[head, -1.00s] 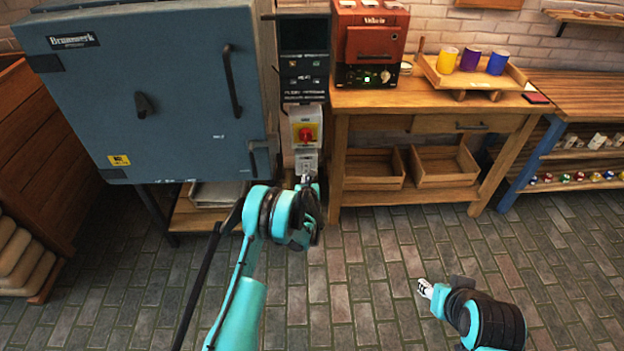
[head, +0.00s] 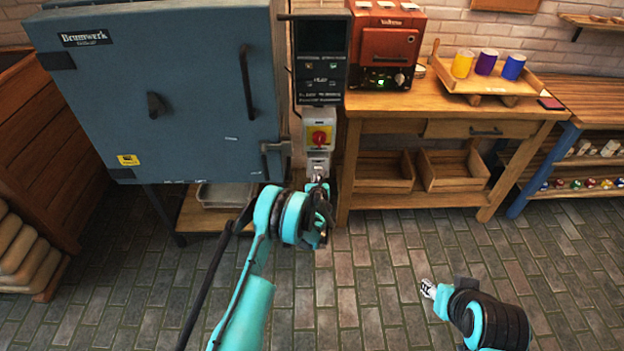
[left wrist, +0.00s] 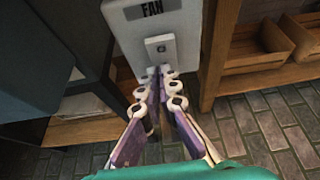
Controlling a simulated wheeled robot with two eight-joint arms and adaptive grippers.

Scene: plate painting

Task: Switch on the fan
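The fan switch is a light box labelled FAN (left wrist: 140,18) with a small square switch plate (left wrist: 160,46) on its front. In the head view the small grey box (head: 318,164) hangs below the red rotary knob and is partly covered by my gripper. My left gripper (head: 318,179) is just below and in front of it. In the left wrist view its fingertips (left wrist: 161,73) are together, with nothing between them, just under the switch plate. I cannot tell whether they touch the box. My right gripper (head: 428,289) is low over the floor, away from the switch; its fingers are too small to judge.
A red knob on a yellow plate (head: 319,137) sits directly above, under a dark control panel (head: 321,60). The blue-grey kiln (head: 190,100) is left. A wooden bench (head: 440,105) with a red oven (head: 385,45) is right. The brick floor (head: 390,240) is clear.

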